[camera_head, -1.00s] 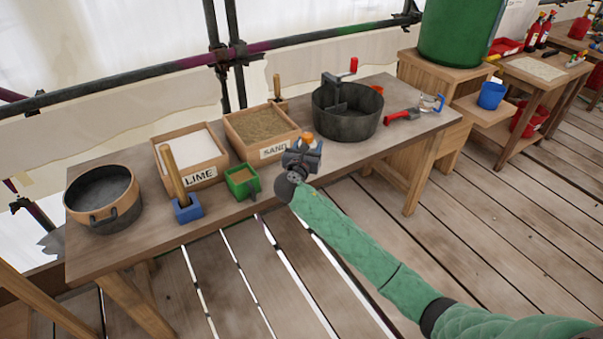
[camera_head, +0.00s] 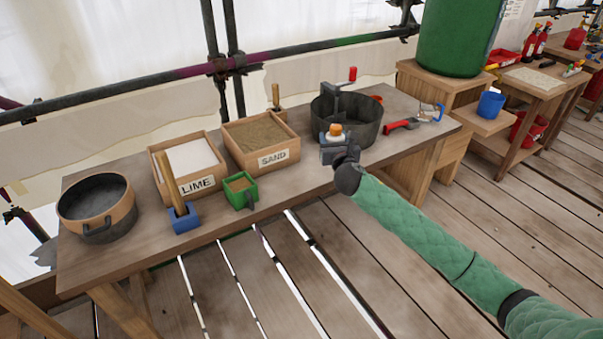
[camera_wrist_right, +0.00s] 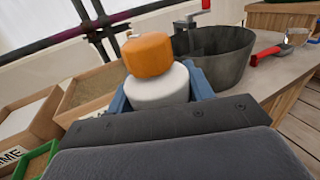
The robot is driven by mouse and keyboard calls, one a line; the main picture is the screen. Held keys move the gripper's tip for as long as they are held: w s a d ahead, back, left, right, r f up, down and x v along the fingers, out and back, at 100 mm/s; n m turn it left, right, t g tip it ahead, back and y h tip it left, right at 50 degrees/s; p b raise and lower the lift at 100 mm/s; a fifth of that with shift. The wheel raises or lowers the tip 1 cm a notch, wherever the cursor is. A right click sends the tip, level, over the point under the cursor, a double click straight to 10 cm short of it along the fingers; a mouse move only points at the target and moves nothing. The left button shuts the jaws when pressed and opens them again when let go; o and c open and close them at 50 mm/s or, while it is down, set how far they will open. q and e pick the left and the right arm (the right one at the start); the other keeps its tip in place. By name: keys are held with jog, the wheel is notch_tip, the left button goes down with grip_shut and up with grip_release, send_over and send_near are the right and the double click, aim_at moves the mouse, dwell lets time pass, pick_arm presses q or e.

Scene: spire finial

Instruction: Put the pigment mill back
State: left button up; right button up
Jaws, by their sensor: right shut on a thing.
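My right gripper (camera_head: 335,148) is shut on a small round thing with an orange cap and a white body, which I take to be the pigment mill (camera_head: 336,131). In the right wrist view the mill (camera_wrist_right: 150,60) stands upright between the blue fingers, orange part on top. The gripper is over the front edge of the wooden bench (camera_head: 290,190), just in front of the dark round tub (camera_head: 362,130). The mill's lower part is hidden by the gripper. My left gripper is not in view.
The bench also carries a red-handled tool (camera_head: 400,125), a sand box (camera_head: 262,160), a lime box (camera_head: 200,184), a small green box (camera_head: 243,198), a blue block with a wooden handle (camera_head: 185,221) and a round pan (camera_head: 98,222). A blue cup (camera_head: 490,105) stands right.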

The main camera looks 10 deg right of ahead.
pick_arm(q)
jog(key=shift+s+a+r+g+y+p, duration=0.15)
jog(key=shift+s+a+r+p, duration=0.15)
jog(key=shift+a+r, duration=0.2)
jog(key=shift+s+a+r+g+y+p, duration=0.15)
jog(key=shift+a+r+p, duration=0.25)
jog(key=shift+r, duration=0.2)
pick_arm(e)
jog(key=shift+w+a+f, duration=1.3)
jog(key=shift+a+f, duration=0.15)
jog(key=shift+f, duration=0.35)
jog(key=shift+w+a+f, duration=1.3)
jog(key=shift+a+f, duration=0.1)
jog(key=shift+f, duration=0.4)
jog(key=shift+w+a+f, duration=1.3)
jog(key=shift+a+f, duration=0.15)
jog(key=shift+f, duration=0.35)
jog(key=o, duration=1)
jog(key=shift+f, duration=0.1)
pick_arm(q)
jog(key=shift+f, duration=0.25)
pick_arm(e)
jog(key=shift+o, duration=0.2)
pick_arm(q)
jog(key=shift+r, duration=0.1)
